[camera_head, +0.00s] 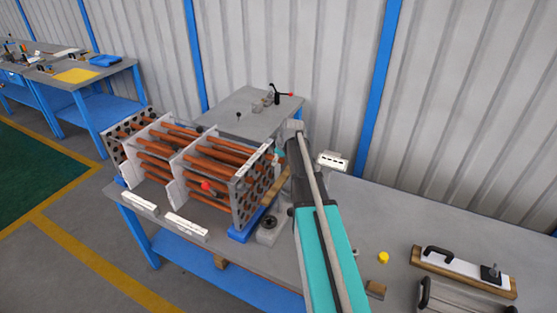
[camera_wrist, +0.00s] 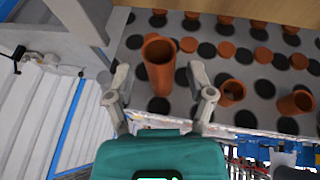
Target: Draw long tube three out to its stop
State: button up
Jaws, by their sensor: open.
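The tube bundle is a stack of copper-coloured tubes (camera_head: 155,163) running through upright plates, with a perforated grey end plate (camera_head: 243,205) at its right end. In the wrist view that end plate (camera_wrist: 218,70) has dark holes and tube ends. One copper tube (camera_wrist: 159,72) sticks out well past the plate, between the two fingers of my gripper (camera_wrist: 160,78). The fingers are open, with a gap on each side of the tube. Two other tubes (camera_wrist: 232,92) (camera_wrist: 296,102) stick out to the right. I cannot tell which is tube three. My arm mostly hides the gripper in the head view.
The bundle rests on blue supports on a grey workbench (camera_head: 345,205). A small round-topped fixture (camera_head: 268,229) stands by the end plate. A yellow knob (camera_head: 384,257) and a black-handled white plate (camera_head: 462,267) lie to the right. A smaller table (camera_head: 235,112) stands behind.

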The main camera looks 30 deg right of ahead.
jog(key=shift+c, duration=0.2)
grip_shut()
jog(key=shift+s+a, duration=0.1)
